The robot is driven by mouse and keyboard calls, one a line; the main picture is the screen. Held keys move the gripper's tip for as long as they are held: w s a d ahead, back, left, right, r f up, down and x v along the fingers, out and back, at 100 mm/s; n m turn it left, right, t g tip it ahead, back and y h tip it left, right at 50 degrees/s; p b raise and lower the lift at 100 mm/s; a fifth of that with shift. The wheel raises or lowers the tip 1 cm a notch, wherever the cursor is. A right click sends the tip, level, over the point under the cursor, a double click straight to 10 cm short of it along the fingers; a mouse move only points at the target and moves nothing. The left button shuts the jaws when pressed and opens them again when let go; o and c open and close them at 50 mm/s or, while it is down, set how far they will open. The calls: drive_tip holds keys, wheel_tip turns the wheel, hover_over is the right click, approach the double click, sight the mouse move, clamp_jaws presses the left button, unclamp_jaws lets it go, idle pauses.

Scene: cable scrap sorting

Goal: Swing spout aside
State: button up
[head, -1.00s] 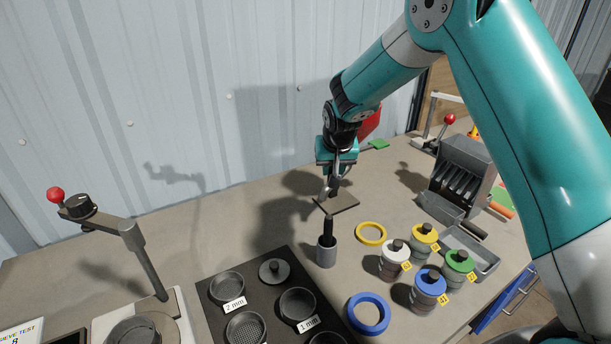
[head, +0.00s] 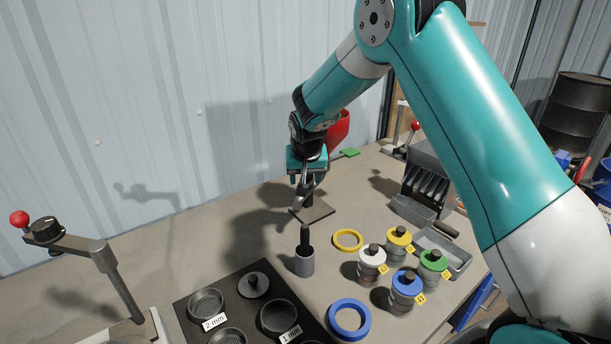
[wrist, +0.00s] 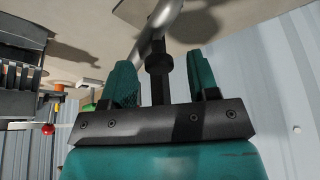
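The spout (wrist: 160,22) is a curved grey metal tube at the top of the wrist view, with a dark upright knob or post (wrist: 158,66) by it. A red hopper (head: 338,130) stands behind my gripper, partly hidden by my arm.
Lidded jars (head: 372,262) and yellow and blue rings (head: 348,318) lie to the right. A black sieve mat (head: 244,298) is at the front, and a red-knobbed lever (head: 20,219) at the left.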

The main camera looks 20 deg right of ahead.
drive_tip(key=b+v, duration=0.3)
drive_tip(key=v, duration=1.4)
drive_tip(key=shift+r, duration=0.25)
drive_tip(key=s+a+f+n+g+y, duration=0.1)
drive_tip(key=s+a+n+y, duration=0.1)
drive_tip(key=s, duration=0.8)
drive_tip(key=s+a+f+n+g+y, duration=0.2)
drive_tip(key=s+a+n, duration=0.3)
drive_tip(key=s, duration=0.6)
drive_tip(key=s+a+f+n+g+y, duration=0.1)
drive_tip(key=s+a+n, duration=0.3)
drive_tip(key=s, duration=0.7)
drive_tip(key=shift+s+a+f+y, duration=0.25)
drive_tip(key=shift+a+f+y, duration=0.2)
drive_tip(key=shift+a, duration=0.15)
